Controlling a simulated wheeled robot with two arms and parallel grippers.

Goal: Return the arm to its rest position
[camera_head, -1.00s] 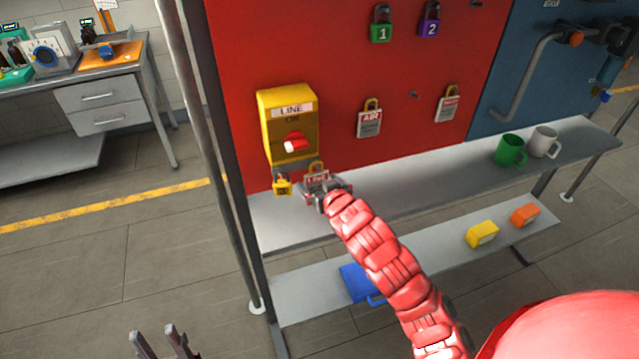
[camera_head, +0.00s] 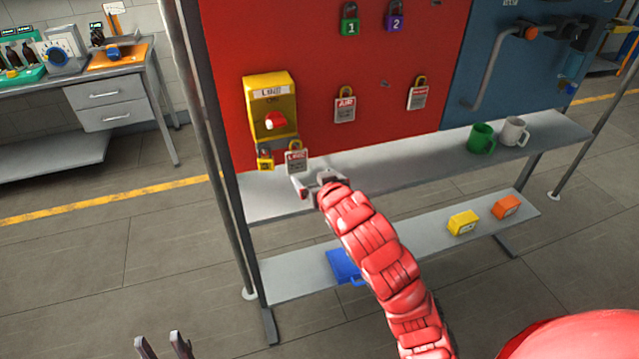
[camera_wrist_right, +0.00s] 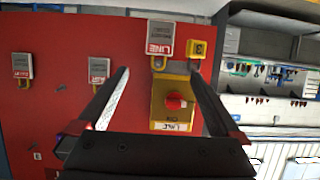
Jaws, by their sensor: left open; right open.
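My right gripper (camera_head: 308,188) is open and empty in front of the red panel, just below and right of the LINE padlock (camera_head: 296,160). The red-and-white LINE padlock hangs below the yellow LINE box (camera_head: 270,92), beside a small yellow padlock (camera_head: 265,157). In the right wrist view, the open fingers (camera_wrist_right: 160,72) have the LINE box (camera_wrist_right: 172,100) between them, with the LINE padlock (camera_wrist_right: 160,40) and yellow padlock (camera_wrist_right: 197,47) beyond the tips. My left gripper (camera_head: 163,346) is open and empty at the bottom left, partly cut off.
The AIR padlock (camera_head: 345,106) and another tag padlock (camera_head: 418,93) hang on the panel. Green (camera_head: 350,22) and purple (camera_head: 395,18) padlocks hang above. A shelf (camera_head: 380,170) below holds a green mug (camera_head: 481,138) and white mug (camera_head: 514,131). Floor left of the rack is clear.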

